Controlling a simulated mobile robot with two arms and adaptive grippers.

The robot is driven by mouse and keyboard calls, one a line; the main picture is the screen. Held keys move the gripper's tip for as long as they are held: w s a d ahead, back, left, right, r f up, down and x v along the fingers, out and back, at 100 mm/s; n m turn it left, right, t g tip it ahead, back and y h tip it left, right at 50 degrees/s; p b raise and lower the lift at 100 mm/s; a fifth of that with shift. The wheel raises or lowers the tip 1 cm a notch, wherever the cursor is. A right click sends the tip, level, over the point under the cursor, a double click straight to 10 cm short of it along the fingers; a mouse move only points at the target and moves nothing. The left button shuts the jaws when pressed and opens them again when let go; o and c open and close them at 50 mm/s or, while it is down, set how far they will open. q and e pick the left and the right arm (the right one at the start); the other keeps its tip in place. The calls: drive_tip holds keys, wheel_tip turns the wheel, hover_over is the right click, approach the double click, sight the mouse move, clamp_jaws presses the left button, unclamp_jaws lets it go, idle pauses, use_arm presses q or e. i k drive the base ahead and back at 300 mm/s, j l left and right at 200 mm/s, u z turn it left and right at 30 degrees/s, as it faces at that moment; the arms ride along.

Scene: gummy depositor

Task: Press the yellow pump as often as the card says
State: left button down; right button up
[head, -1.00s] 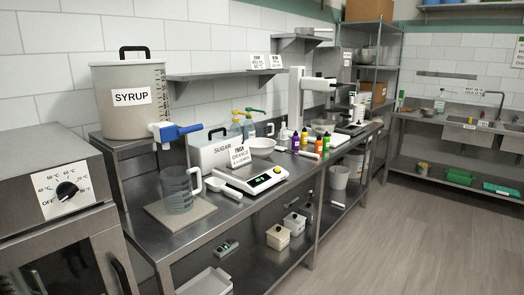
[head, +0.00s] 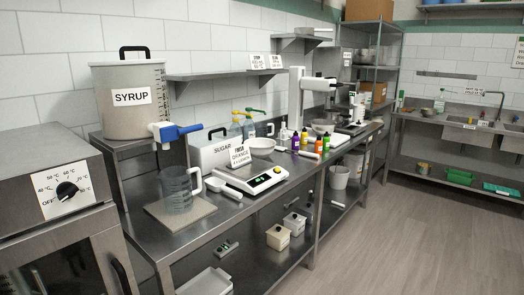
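Two pump bottles stand at the back of the steel bench in the head view, behind the white bowl. One has a yellow pump (head: 237,113) and the other a green pump (head: 253,111). A white card (head: 240,155) stands in front of them by the scale; its lettering is too small to read surely, though it seems to name orange. Other small cards (head: 264,62) stand on the wall shelf, also too small to read. Neither of my grippers is in view.
The bench (head: 228,205) also holds a scale (head: 258,180), white bowl (head: 262,147), sugar bin (head: 213,152), clear jug (head: 178,190) and several small coloured bottles. A syrup tank (head: 130,118) with a blue-handled tap stands left. The floor (head: 400,240) in front is clear.

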sight(235, 112)
drive_tip(key=i+l, duration=2.6)
drive_tip(key=k+l+z, duration=0.05)
drive_tip(key=l, duration=0.1)
